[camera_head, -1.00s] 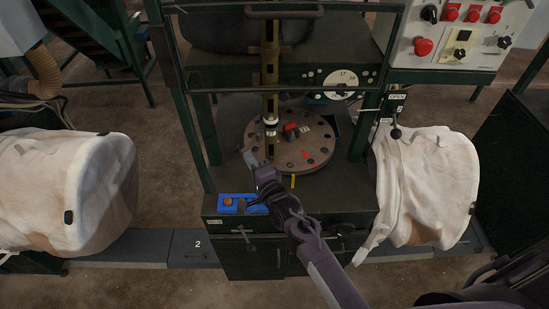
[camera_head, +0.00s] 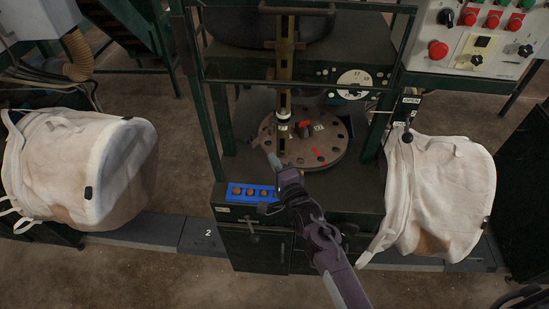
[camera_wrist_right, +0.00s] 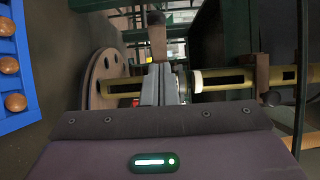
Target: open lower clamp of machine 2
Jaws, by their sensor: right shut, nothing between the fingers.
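Machine 2 stands in the middle of the head view, near a floor plate marked 2 (camera_head: 208,233). Its upright brass-coloured column (camera_head: 285,75) rises over a round brown disc with holes (camera_head: 335,150). A collar with a white ring (camera_head: 283,114) sits low on the column; it also shows in the wrist view (camera_wrist_right: 197,81). My right gripper (camera_head: 273,160) is shut and empty, at the disc's near left edge. In the wrist view its grey fingertips (camera_wrist_right: 160,82) point toward the column, with a brown handle (camera_wrist_right: 156,36) just beyond; contact cannot be told. My left gripper is out of view.
A blue tray with brown balls (camera_head: 233,198) lies on the machine's front left edge. White bags hang at left (camera_head: 115,165) and right (camera_head: 450,180). A lever (camera_head: 407,130) by an OPEN sign and a control panel (camera_head: 480,45) are at right.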

